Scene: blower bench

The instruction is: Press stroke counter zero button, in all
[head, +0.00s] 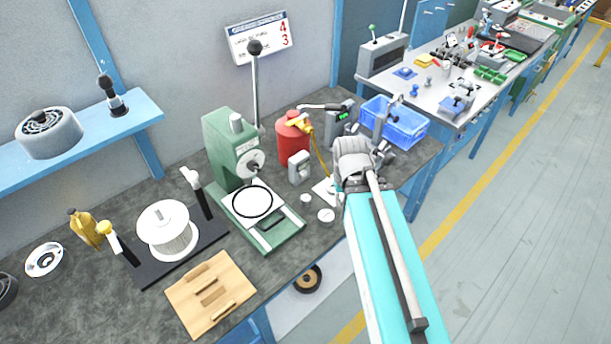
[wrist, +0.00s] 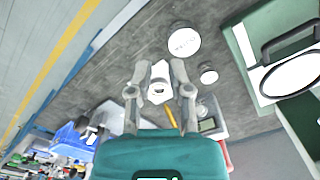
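The stroke counter (head: 299,167) looks to be the small grey box on the bench, right of the green press (head: 232,150). In the wrist view a small grey box with a display (wrist: 209,122) appears to be the same one. Its zero button is too small to make out. My gripper (head: 354,160) is over the bench, right of the counter, with its fingertips hard to see from the head. In the wrist view my gripper (wrist: 159,66) has its two fingers apart. A pale piece with a dark spot (wrist: 160,82) shows between them, with gaps at both sides.
A red can (head: 292,138) with a yellow hose stands behind the counter. A blue bin (head: 393,122) is at the bench's right end. Small round white discs (head: 326,215) lie in front. A wooden block board (head: 210,294) and a spool (head: 167,230) are at the left.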

